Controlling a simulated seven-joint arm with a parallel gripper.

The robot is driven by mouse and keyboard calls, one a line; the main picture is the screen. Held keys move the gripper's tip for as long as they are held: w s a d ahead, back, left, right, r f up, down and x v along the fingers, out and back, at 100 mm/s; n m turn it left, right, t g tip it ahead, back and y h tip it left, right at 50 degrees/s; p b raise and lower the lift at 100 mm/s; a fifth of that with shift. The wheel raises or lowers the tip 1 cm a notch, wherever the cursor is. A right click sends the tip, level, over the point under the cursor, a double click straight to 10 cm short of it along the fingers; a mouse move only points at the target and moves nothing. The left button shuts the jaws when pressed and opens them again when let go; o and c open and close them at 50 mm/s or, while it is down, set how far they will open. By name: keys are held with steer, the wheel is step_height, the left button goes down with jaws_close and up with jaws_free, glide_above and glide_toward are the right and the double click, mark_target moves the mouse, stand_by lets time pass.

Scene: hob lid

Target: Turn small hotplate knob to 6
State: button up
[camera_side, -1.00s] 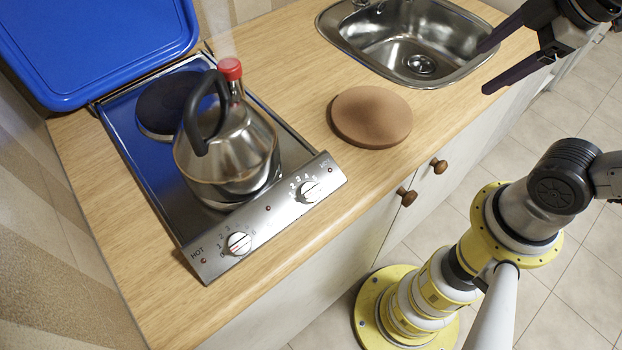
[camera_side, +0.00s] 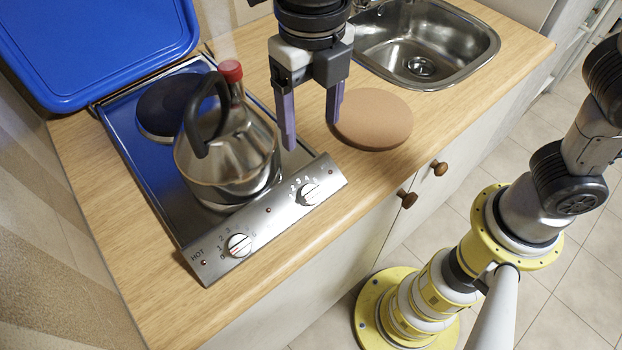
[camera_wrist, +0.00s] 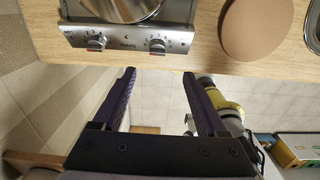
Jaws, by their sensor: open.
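The silver control panel (camera_side: 270,222) carries two round white knobs with printed digits. The left knob (camera_side: 239,244) and the right knob (camera_side: 309,192) also show in the wrist view, left (camera_wrist: 97,42) and right (camera_wrist: 158,45). I cannot tell which serves the small hotplate, and the settings are too small to read surely. My gripper (camera_side: 311,133) is open and empty, pointing down above the counter near the right knob, touching nothing. In the wrist view its fingers (camera_wrist: 158,75) reach towards the panel, in line with the right knob.
A steel kettle (camera_side: 228,158) with a red cap stands on the hob's front plate, close left of my gripper. A dark hotplate (camera_side: 172,107) lies behind it. The blue lid (camera_side: 100,40) is raised. A round brown board (camera_side: 372,120) and a sink (camera_side: 425,45) are right.

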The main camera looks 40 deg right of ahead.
glide_toward(311, 190)
step_height(311, 190, down, 8)
steer(key=shift+s+a, duration=0.15)
stand_by(0.4)
jaws_close()
stand_by(0.3)
